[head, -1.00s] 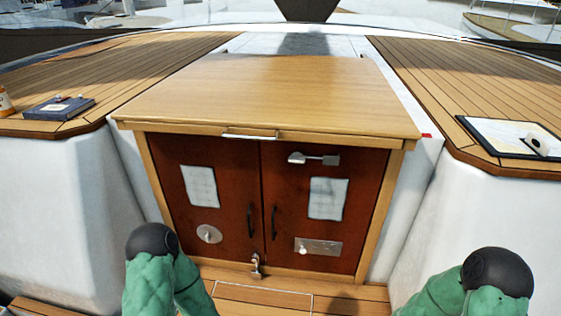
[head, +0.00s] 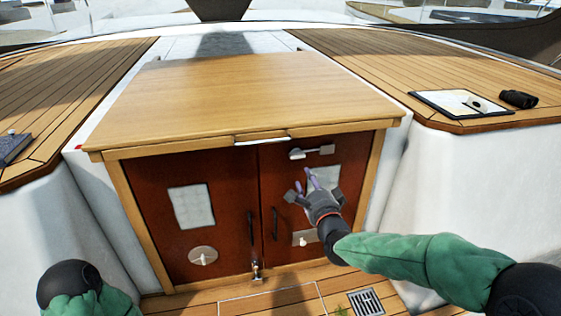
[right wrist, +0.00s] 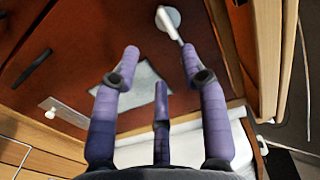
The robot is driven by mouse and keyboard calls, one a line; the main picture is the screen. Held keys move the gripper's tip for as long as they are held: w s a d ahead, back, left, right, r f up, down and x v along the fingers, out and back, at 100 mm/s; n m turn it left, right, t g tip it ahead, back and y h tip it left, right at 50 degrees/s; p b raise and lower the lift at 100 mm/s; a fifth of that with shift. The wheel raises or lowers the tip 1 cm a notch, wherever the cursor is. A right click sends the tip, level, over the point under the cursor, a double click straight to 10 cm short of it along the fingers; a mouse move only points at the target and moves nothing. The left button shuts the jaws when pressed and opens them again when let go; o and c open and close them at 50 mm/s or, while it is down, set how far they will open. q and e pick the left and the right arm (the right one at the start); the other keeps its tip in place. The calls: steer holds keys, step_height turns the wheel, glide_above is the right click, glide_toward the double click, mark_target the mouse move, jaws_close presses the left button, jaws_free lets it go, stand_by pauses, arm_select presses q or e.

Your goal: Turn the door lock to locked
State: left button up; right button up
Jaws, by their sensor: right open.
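The wooden cabinet has two red-brown doors. A silver lever (head: 312,152) lies near the top of the right door; it also shows in the right wrist view (right wrist: 167,20), ahead of the fingertips. A rectangular plate with a white knob (right wrist: 52,111) is lower on that door, partly hidden by my gripper in the head view. The left door has a round silver plate with a knob (head: 203,256). I cannot tell which fitting is the door lock. My right gripper (head: 312,184) is open and empty before the right door, below the lever. My left gripper is out of view.
Dark handles (head: 250,228) flank the door gap, with a metal latch (head: 257,271) at its foot. A pale sheet (right wrist: 140,85) is on the right door behind my fingers. A clipboard (head: 430,101) and black object (head: 518,99) lie on the right deck.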

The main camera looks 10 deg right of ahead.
mark_target(310, 152)
steer(key=w, duration=1)
steer(key=shift+w+r, duration=0.3)
steer(key=shift+w, duration=0.1)
steer(key=shift+a, duration=0.1)
jaws_close()
